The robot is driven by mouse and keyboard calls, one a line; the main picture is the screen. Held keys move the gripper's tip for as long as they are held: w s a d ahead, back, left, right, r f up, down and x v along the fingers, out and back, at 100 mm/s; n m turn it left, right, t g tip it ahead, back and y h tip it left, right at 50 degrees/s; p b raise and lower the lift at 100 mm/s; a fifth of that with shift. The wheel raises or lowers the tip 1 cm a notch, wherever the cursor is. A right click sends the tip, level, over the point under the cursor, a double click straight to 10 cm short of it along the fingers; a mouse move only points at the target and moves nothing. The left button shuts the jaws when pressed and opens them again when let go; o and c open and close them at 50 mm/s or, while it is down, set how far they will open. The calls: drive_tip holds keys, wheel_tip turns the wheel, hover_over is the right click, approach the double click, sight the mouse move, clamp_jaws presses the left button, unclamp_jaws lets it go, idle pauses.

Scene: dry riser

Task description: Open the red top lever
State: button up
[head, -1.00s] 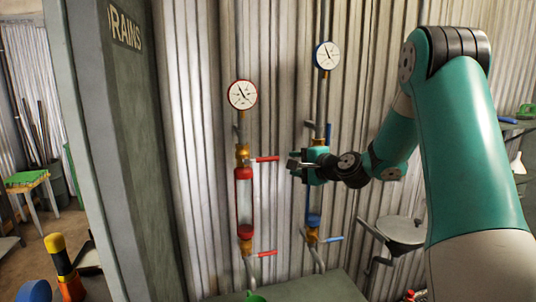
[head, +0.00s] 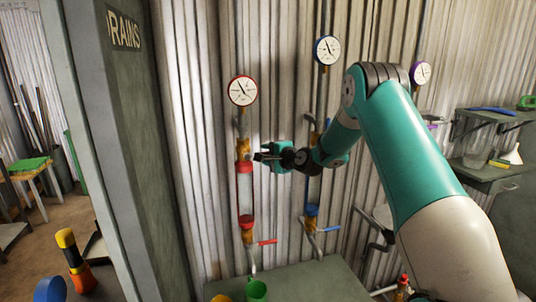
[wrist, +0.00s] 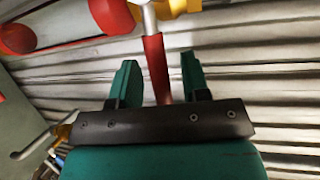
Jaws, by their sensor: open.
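The red top lever (wrist: 154,62) shows in the wrist view, running from a pale metal stem at the top edge down between my two fingers. My gripper (wrist: 158,78) is open, with a teal finger on each side of the lever and a gap showing on both sides. In the head view my gripper (head: 266,157) is at the upper brass valve (head: 243,147) of the red-marked pipe and hides most or all of the lever there. The red-framed sight glass (head: 245,205) hangs below that valve, and the red-rimmed gauge (head: 242,90) is above it.
A lower red lever (head: 267,242) sticks out right below the sight glass. The blue-marked pipe has a gauge (head: 327,50) and a lower blue lever (head: 328,229). A grey pillar (head: 130,150) stands left. Green and yellow cups stand on a grey bench (head: 310,280) below.

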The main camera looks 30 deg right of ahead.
clamp_jaws()
